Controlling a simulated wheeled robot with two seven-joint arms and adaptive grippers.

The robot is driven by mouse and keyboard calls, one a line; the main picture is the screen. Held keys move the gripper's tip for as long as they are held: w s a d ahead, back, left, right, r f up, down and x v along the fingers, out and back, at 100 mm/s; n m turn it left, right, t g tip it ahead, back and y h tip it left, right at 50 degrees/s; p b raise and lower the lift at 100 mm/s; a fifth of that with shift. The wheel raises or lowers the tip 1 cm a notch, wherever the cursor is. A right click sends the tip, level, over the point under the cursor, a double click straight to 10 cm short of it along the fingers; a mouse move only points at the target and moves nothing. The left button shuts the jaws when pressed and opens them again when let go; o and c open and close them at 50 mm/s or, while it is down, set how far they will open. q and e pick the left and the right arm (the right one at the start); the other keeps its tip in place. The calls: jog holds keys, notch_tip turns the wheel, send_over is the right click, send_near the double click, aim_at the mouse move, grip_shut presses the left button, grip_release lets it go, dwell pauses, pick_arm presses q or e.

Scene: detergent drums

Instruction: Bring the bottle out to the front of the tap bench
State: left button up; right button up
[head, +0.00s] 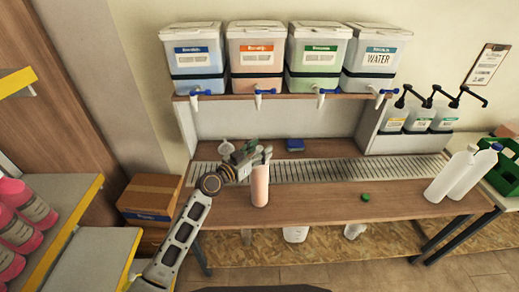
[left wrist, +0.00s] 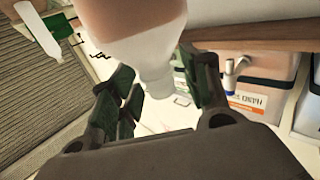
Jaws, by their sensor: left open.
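The bottle (head: 260,187) is pale pink and stands upright on the front part of the tap bench (head: 320,205), in front of the drain grate. My left gripper (head: 256,155) is at the top of the bottle and hides its neck in the head view. In the left wrist view the bottle (left wrist: 135,25) appears upside down, with its whitish neck between the spread green-padded fingers of my left gripper (left wrist: 163,85). The gripper is open; whether a finger touches the neck I cannot tell. My right gripper is not in view.
Several tapped drums (head: 256,55) stand on the shelf above. A blue sponge (head: 295,145) lies behind the grate (head: 330,170). A green cap (head: 365,197) lies right of the bottle on clear bench. Two white bottles (head: 452,176) stand at the right end. Pump jugs (head: 418,118) stand behind.

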pick_arm(q)
jog(key=v, duration=1.2)
jog(key=shift+r, duration=0.25)
dwell(0.3)
dwell(0.4)
